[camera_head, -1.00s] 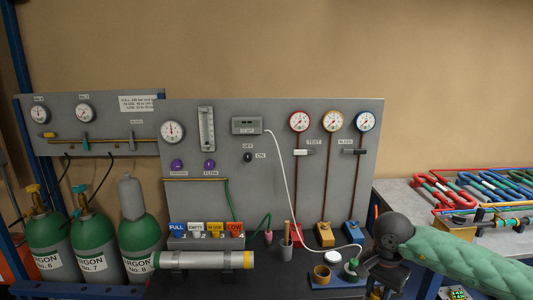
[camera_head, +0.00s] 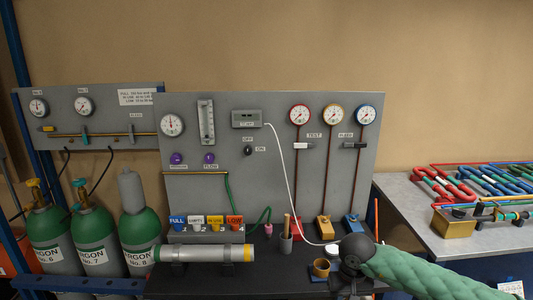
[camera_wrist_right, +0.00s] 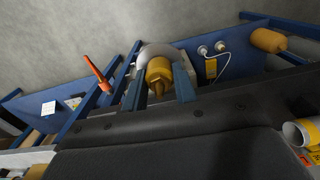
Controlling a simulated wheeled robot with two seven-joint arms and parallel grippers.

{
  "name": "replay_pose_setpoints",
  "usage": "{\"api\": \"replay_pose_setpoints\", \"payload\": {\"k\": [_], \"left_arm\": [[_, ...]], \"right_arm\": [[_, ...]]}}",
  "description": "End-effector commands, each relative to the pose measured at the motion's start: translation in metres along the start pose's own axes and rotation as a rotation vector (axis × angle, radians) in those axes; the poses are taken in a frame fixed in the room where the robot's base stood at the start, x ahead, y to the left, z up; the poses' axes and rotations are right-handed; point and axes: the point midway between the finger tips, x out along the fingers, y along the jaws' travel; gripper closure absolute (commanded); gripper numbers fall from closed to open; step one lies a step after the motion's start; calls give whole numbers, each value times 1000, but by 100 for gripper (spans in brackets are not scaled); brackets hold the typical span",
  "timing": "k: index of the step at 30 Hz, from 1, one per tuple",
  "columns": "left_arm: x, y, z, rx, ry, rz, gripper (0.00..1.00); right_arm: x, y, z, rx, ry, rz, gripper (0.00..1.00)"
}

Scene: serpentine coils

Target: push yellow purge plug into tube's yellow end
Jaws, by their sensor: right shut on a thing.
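The tube (camera_head: 205,254) is a silver cylinder lying across supports on the dark bench, left of centre. Its yellow end (camera_head: 247,253) faces right. In the right wrist view, a pale tube end with a yellow band (camera_wrist_right: 300,134) shows at the lower right, apart from my gripper. My right gripper (camera_wrist_right: 158,80) is shut on a yellow plug (camera_wrist_right: 158,72), with one finger on each side of it. In the head view my right gripper (camera_head: 352,256) is at the bench's right part, its fingertips hidden. My left gripper is in neither current view.
A brown cup (camera_head: 321,268) and a white round piece (camera_head: 332,249) stand near my right gripper. The gauge panel (camera_head: 270,150) rises behind; coloured tags (camera_head: 205,223) stand behind the tube.

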Motion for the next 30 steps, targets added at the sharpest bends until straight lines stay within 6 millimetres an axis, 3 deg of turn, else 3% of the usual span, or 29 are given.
{"api": "replay_pose_setpoints", "payload": {"k": [4,19,30], "left_arm": [[0,-2,0,1,0,-2,64],[-1,-5,-6,3,6,-5,64],[-1,1,-6,-2,7,2,64]], "right_arm": [[12,-13,10,-13,0,-1,100],[12,-13,11,-15,1,-1,100],[-24,-44,-4,-164,4,-1,100]]}}
